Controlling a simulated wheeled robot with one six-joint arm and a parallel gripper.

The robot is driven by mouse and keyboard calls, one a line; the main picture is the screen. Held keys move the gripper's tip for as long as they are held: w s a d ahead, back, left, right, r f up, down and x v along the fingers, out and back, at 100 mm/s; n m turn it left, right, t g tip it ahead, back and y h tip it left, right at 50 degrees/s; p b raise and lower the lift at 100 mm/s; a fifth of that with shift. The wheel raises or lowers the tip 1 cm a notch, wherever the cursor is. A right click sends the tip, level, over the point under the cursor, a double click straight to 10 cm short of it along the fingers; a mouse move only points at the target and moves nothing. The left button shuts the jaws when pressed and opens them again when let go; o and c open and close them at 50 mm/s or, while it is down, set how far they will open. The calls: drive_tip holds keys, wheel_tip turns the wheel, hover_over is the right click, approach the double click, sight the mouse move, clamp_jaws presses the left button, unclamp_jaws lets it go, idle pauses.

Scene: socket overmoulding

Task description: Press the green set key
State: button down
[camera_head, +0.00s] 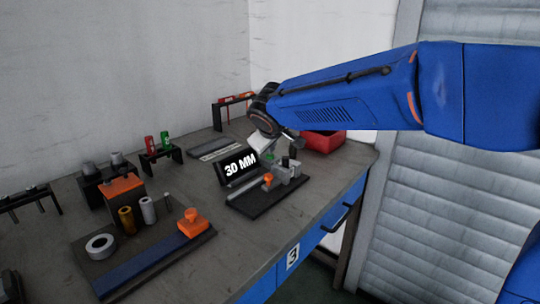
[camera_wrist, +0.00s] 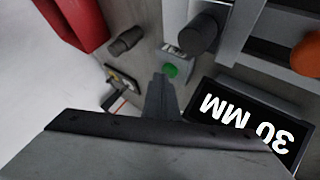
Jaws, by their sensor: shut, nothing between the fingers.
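The green set key (camera_wrist: 171,70) is a small round button on a grey block in the wrist view. It also shows in the head view (camera_head: 296,162), close by the display. My gripper (camera_wrist: 160,78) is shut and empty, its narrow tip beside the green key in the wrist view, just left of and below it. I cannot tell whether the tip touches anything. The black display (camera_head: 240,168) reads "30 MM"; it appears upside down in the wrist view (camera_wrist: 250,122). In the head view my gripper is mostly hidden behind the wrist.
The display and its fixture stand on a dark base plate (camera_head: 262,207) with an orange knob (camera_head: 268,178). A red bin (camera_head: 325,141) stands behind. A blue-edged tray with a tape roll (camera_head: 100,246) and several cylinders is at left. Bare bench lies between.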

sight(271, 159)
drive_tip(key=shift+r, duration=0.75)
wheel_tip(271, 159, up, 5)
idle(0.6)
idle(0.4)
drive_tip(key=s+d+f+m+g+h, duration=0.1)
drive_tip(key=s+d+f+m, duration=0.15)
drive_tip(key=s+d, duration=0.7)
drive_tip(key=s+d+f+m+g, duration=0.1)
drive_tip(key=s+d+f+m, duration=0.15)
drive_tip(key=s+d, duration=0.7)
drive_tip(key=s+d+f+m+g, duration=0.1)
drive_tip(key=s+d+f+m, duration=0.1)
drive_tip(key=s+d+f, duration=0.4)
drive_tip(key=s+d+f+m+g, duration=0.1)
drive_tip(key=s+d+f+m, duration=0.1)
drive_tip(key=s+d+f, duration=0.5)
drive_tip(key=s+f, duration=0.1)
drive_tip(key=s, duration=0.5)
drive_tip(key=shift+s+d+f+m, duration=0.15)
drive_tip(key=shift+s+d+m, duration=0.1)
drive_tip(key=shift+m, duration=0.15)
